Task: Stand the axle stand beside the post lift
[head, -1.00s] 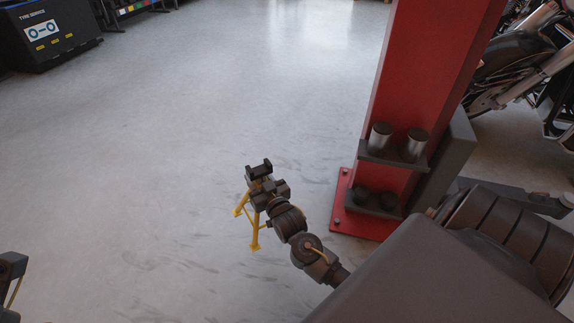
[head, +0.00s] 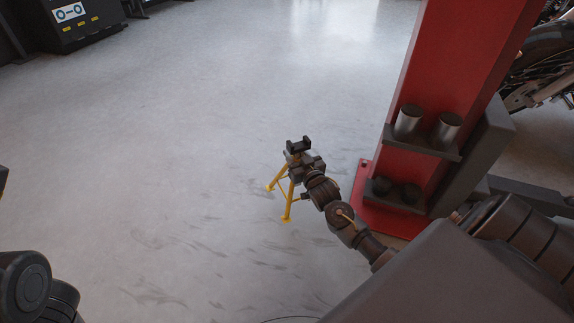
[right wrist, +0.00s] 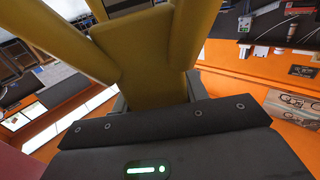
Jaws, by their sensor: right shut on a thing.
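The axle stand has yellow splayed legs (head: 289,202) and a dark saddle on top (head: 298,145). It is upright in the head view, left of the post lift (head: 447,75) and apart from its red base plate (head: 375,212). My right gripper (head: 304,164) is shut on the stand's upper part, which it partly hides. In the right wrist view the yellow column (right wrist: 155,60) sits between the jaws (right wrist: 160,103). I cannot tell whether the feet touch the floor. My left arm shows at the lower left edge; its fingertips are not visible.
The post carries a dark bracket (head: 425,143) with metal cylinders, and a grey block on its right side. A motorcycle (head: 545,65) stands at the upper right. A dark tyre-service cabinet (head: 75,22) is at the upper left. The grey floor left of the stand is clear.

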